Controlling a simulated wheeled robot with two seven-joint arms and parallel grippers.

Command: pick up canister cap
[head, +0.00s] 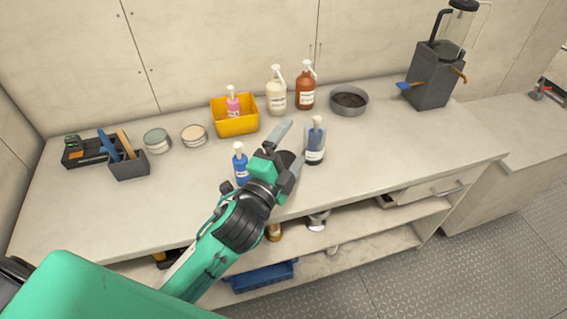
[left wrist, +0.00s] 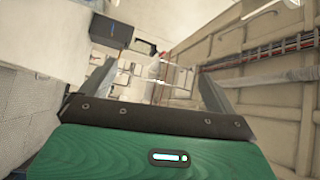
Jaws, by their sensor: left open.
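I cannot make out a canister cap for certain. Two round lidded tins, a grey-green one (head: 157,140) and a cream-topped one (head: 194,136), stand on the left half of the counter in the head view. My left gripper (head: 291,142) is open over the front middle of the counter, its fingers pointing right and away. A dark round thing (head: 287,159) shows partly between its fingers; the gripper hides the rest. The left wrist view shows both fingers (left wrist: 156,78) spread with nothing held between them. My right gripper is not in view.
A blue bottle (head: 241,165) and a dark-blue pump bottle (head: 315,142) flank my left gripper closely. Behind stand a yellow bin (head: 235,120), cream (head: 276,92) and brown (head: 305,88) bottles and a grey bowl (head: 349,101).

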